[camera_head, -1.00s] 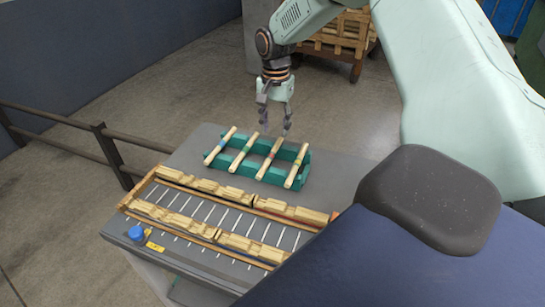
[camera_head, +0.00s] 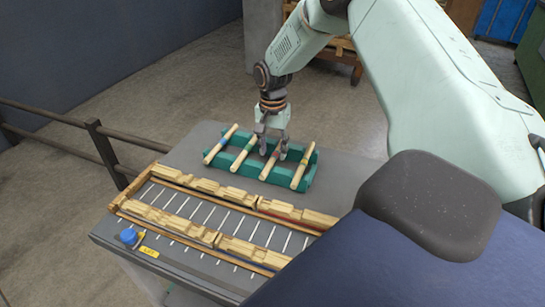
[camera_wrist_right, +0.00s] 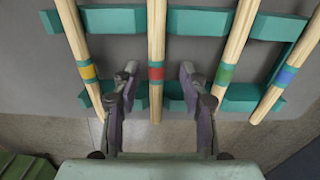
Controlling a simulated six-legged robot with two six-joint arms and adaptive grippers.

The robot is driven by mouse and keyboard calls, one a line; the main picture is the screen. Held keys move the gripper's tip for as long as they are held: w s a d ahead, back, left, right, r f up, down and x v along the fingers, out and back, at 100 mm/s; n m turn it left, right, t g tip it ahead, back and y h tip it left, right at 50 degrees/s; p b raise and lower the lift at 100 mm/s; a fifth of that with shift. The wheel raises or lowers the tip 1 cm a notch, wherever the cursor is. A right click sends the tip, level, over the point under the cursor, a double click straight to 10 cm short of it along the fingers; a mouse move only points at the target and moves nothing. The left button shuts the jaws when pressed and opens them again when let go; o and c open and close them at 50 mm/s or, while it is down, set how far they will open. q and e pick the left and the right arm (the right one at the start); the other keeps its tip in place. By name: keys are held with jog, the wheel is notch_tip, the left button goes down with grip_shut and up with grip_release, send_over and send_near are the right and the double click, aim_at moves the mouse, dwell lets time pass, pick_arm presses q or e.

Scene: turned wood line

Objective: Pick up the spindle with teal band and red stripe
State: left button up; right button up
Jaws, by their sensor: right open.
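The spindle with teal band and red stripe (camera_wrist_right: 156,70) is pale wood and lies across the teal rack in the right wrist view. In the head view it is the third from the left (camera_head: 266,172), partly hidden by my right gripper. My right gripper (camera_head: 273,154) is open and empty. In the wrist view its two fingers (camera_wrist_right: 155,88) stand on either side of this spindle near its banded end, with gaps on both sides. My left gripper is not in view.
Neighbouring spindles carry yellow (camera_wrist_right: 88,72), green (camera_wrist_right: 225,73) and blue (camera_wrist_right: 286,76) stripes, close outside the fingers. The teal rack (camera_wrist_right: 200,21) sits on a grey table.

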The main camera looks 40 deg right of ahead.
jog(key=shift+s+d+f, duration=0.35)
jog(key=shift+d+f, duration=0.05)
jog(key=shift+d, duration=0.05)
jog(key=shift+w+a, duration=0.3)
jog(key=shift+w, duration=0.05)
jog(key=c, duration=0.3)
jog(key=shift+c, duration=0.8)
jog(key=shift+s+d, duration=0.25)
jog(key=shift+s, duration=0.05)
jog(key=c, duration=0.4)
jog(key=shift+w+a+r, duration=0.1)
jog(key=shift+w+a, duration=0.15)
grip_shut()
